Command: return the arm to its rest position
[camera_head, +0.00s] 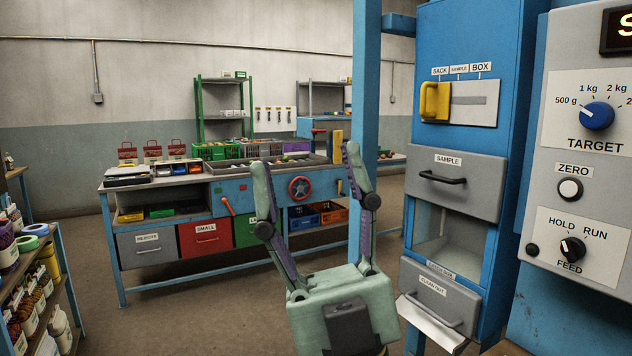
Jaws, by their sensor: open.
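My gripper (307,165) stands in the lower middle of the head view, its two pale green fingers pointing up and spread wide apart. It is open, with nothing between the fingers. Its green palm block (342,300) shows below, and the rest of my arm is mostly out of view. The right finger appears in front of a blue post, and the workbench shows behind the gripper. No sack is in the gripper.
A blue cabinet (466,30) with SAMPLE drawer (455,185) and yellow slider (435,101) stands close on the right, beside a control panel (585,130). A blue workbench (165,278) stands behind. A stocked shelf (62,262) is at left. Open floor (190,325) lies between.

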